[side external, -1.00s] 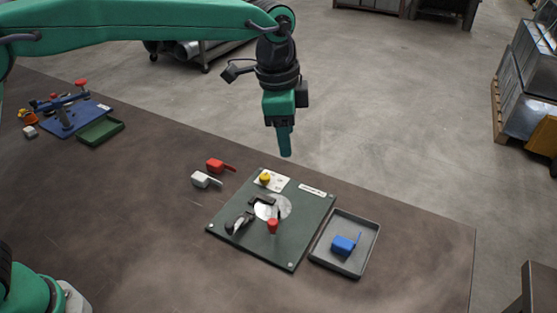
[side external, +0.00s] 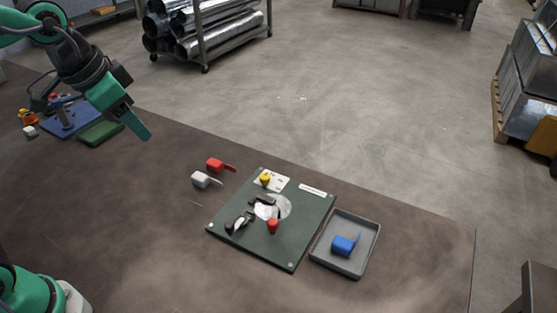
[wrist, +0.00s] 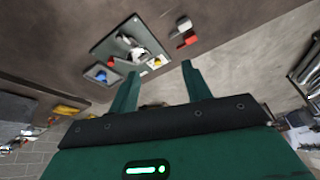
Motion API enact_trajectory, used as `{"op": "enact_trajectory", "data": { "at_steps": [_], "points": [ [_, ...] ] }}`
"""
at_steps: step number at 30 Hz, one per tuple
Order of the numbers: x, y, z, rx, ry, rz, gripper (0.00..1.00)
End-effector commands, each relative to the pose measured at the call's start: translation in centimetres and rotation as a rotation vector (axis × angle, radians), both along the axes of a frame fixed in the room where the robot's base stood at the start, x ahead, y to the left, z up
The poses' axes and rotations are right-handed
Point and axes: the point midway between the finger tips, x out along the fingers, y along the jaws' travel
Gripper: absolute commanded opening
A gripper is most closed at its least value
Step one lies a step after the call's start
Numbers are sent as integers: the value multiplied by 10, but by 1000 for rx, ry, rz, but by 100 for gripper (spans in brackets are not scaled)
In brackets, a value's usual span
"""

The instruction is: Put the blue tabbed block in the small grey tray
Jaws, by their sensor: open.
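The blue tabbed block (side external: 344,245) lies inside the small grey tray (side external: 369,232), with its tab pointing up and right. Both also show in the wrist view, the block (wrist: 101,76) small and the tray (wrist: 88,70) at the left. My gripper (side external: 146,137) is up in the air at the left of the side view, well away from the tray. In the wrist view its two fingers (wrist: 160,80) stand apart with nothing between them.
A green board (side external: 300,215) with a clamp, a red knob and a yellow knob sits left of the tray. A red tabbed block (side external: 215,165) and a white one (side external: 200,180) lie beyond its left side. A blue fixture (side external: 72,122) and green tray (side external: 100,133) stand far left.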

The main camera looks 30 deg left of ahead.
Motion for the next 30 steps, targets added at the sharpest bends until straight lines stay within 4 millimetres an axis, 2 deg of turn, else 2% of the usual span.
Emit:
{"op": "enact_trajectory", "data": {
  "at_steps": [1, 6, 12, 18, 30],
  "points": [
    [-11, 9, -3, -10, -14, 41, 48],
    [-44, 29, -17, -43, -51, 167, 48],
    [-72, 45, -35, -74, -87, 281, 48],
    [-83, 50, -44, -88, -102, 329, 48],
    [-84, 50, -45, -88, -102, 333, 48]
  ]
}}
